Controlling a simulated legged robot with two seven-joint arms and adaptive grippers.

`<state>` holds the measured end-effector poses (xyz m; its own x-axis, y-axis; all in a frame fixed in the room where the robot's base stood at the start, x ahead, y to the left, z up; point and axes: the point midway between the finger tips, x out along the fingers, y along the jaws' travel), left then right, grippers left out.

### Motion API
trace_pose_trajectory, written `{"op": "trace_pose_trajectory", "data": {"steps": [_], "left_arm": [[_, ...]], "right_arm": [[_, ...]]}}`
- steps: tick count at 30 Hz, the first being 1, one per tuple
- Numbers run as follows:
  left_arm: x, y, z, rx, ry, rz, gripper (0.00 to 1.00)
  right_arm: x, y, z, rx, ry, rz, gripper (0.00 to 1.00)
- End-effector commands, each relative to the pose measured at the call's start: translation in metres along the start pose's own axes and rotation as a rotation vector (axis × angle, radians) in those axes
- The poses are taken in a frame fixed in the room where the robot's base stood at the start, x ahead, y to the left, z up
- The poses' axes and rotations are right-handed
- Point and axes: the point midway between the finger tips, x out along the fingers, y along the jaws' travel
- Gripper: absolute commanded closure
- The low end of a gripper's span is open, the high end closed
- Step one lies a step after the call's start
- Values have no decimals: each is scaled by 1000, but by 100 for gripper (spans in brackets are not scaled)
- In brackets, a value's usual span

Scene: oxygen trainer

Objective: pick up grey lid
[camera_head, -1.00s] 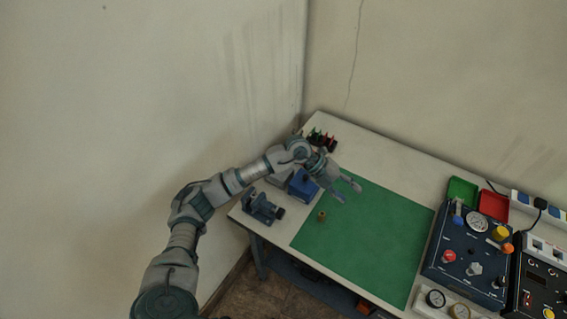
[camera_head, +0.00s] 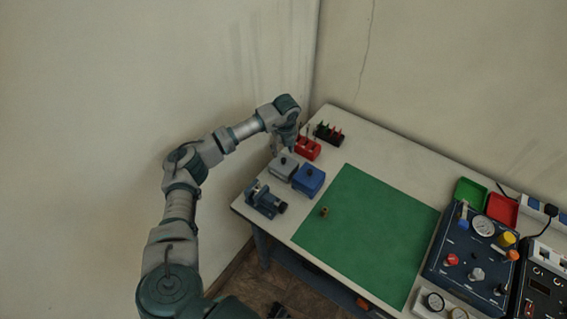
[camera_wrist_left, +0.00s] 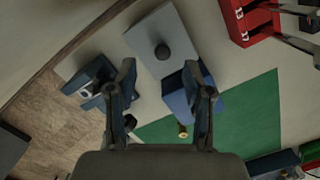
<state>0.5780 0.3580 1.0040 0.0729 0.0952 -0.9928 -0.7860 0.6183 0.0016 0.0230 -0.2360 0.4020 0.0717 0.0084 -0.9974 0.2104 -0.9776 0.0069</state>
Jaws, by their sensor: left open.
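The grey lid (camera_head: 284,165) sits on a box near the table's left back edge, left of a blue lidded box (camera_head: 308,179). In the left wrist view the grey lid (camera_wrist_left: 168,40) is a flat grey panel with a dark round knob, ahead of and between the fingers. My left gripper (camera_head: 284,150) is above and just behind the grey lid in the head view. In the left wrist view its two fingers (camera_wrist_left: 163,78) are spread apart, with nothing between them. My right gripper does not show.
A red holder (camera_head: 307,148) and a dark rack (camera_head: 329,133) stand close behind. A blue vise-like device (camera_head: 265,199) is in front. A green mat (camera_head: 365,225) with a small brass part (camera_head: 324,212) lies right. Control panels (camera_head: 475,255) fill the right side.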

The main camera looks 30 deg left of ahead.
Motion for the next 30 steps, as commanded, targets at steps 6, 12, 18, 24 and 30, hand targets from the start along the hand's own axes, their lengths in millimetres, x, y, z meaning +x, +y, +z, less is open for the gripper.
{"op": "trace_pose_trajectory", "data": {"steps": [6, 12, 18, 24, 30], "left_arm": [[18, 0, -1, 1, 3, 1, 49], [49, -4, -3, 0, 3, 1, 49], [63, -4, -3, 1, 2, -2, 49], [63, -4, -3, 1, 2, -2, 56], [63, -4, -3, 1, 2, -1, 100]], "right_arm": [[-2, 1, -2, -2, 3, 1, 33], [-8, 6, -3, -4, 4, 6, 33], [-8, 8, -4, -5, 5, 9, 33], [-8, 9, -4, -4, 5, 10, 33], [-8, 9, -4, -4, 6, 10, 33]]}}
